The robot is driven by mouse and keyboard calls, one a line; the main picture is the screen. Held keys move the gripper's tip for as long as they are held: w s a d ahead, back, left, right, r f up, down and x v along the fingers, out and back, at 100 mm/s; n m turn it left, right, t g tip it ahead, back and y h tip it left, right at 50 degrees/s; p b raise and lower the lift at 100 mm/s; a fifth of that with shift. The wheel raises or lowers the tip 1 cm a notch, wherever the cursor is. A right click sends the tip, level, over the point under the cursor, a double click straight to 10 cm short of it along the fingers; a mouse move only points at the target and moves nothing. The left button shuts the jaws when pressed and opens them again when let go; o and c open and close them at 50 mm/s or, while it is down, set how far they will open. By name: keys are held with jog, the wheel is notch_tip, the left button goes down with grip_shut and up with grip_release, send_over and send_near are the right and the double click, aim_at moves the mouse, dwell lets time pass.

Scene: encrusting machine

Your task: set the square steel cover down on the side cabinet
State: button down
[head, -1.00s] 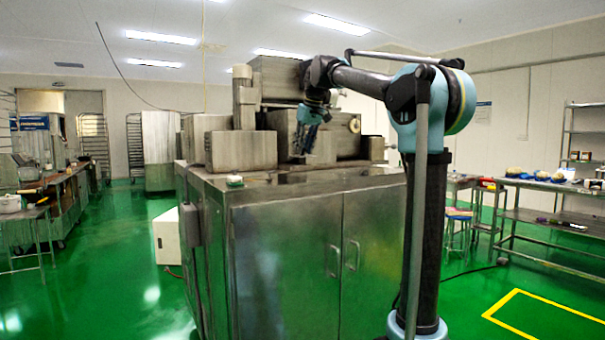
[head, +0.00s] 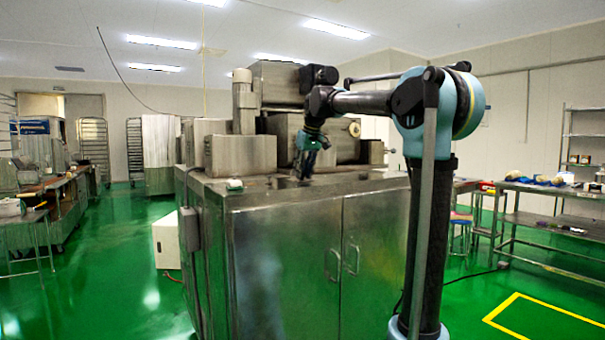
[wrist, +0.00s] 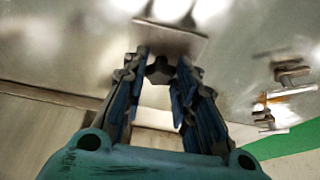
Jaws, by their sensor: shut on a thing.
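My gripper (head: 304,160) is low over the top of the steel cabinet (head: 290,255), which has two doors and long handles. In the wrist view my gripper (wrist: 160,82) has its two fingers closed in on a small dark knob. A flat steel plate, the square steel cover (wrist: 170,38), shows just beyond the knob with a straight edge. In the head view the cover is too small and dark to make out clearly at the fingertips. I cannot tell whether it touches the cabinet top.
Steel machine housings (head: 240,155) stand on the cabinet top behind and left of my gripper. The front right of the top looks clear. A steel table (head: 540,188) stands at the right.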

jog(key=c, duration=1.3)
grip_release()
jog(key=shift+r, duration=0.1)
jog(key=v, duration=1.2)
jog(key=s+d+f+m, duration=0.2)
jog(key=s+d+f, duration=0.5)
jog(key=s+f, duration=0.5)
jog(key=s+d+f+m+g+h, duration=0.1)
jog(key=s+d+f, duration=0.6)
jog(key=f, duration=1.4)
jog(key=s+d+f+m+h, duration=0.1)
jog(key=s+d+f+m, duration=0.2)
jog(key=s+d+f, duration=0.4)
jog(key=shift+s+f+m, duration=0.15)
jog(key=shift+s+f, duration=2.25)
jog(key=shift+s, duration=0.3)
jog(key=shift+s+f+m, duration=0.15)
jog(key=shift+s+f, duration=2.25)
jog(key=shift+s, duration=0.25)
